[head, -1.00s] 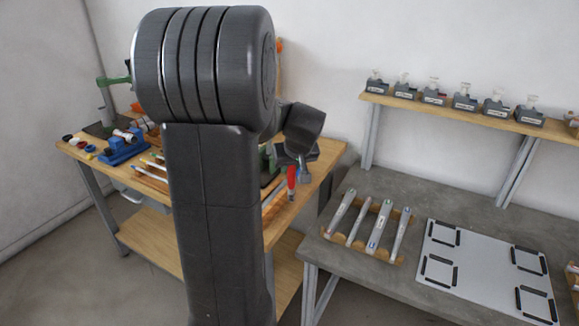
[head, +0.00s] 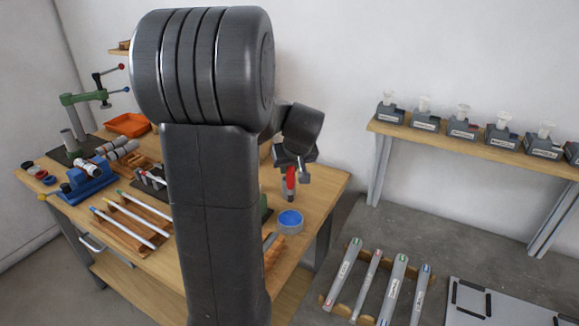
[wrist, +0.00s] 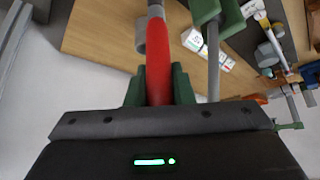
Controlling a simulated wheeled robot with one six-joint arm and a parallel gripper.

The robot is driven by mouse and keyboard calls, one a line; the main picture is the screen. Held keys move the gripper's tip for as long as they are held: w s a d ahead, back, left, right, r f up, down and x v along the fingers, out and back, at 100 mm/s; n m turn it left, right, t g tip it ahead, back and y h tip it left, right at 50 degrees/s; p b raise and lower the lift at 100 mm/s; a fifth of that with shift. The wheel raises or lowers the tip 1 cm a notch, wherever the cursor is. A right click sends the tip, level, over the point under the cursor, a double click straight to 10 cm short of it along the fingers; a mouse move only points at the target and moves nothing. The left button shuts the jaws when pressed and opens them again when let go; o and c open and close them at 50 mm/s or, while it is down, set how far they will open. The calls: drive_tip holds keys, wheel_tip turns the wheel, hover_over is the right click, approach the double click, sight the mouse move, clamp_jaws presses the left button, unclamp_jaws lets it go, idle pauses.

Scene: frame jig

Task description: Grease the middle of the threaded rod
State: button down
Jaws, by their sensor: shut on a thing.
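My gripper (head: 294,157) is shut on a red-handled tool (head: 290,179), which hangs down with a grey lower end. In the wrist view the red handle (wrist: 158,60) sits between my green fingers. An open round tin with blue contents (head: 290,219) stands on the wooden table just below the tool; the tool's end appears above or behind it, and contact cannot be told. A grey rod (wrist: 213,62) runs from a green holder (wrist: 206,9) to the right of the tool in the wrist view. It may be the threaded rod; threads are too small to tell. My arm hides much of this area.
The wooden table (head: 325,185) also bears a rack with pens (head: 130,222), a blue vise (head: 88,182), an orange tray (head: 128,124) and a green press (head: 82,98).

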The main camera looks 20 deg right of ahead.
sight(289, 187)
drive_tip(key=shift+s+f+b, duration=0.1)
drive_tip(key=shift+f+b, duration=1.7)
drive_tip(key=shift+f, duration=1.15)
drive_tip(key=shift+f+b, duration=0.6)
drive_tip(key=shift+b, duration=0.1)
idle(0.3)
drive_tip(key=shift+r+p, duration=2.15)
drive_tip(key=shift+r, duration=1.5)
drive_tip(key=shift+f, duration=0.1)
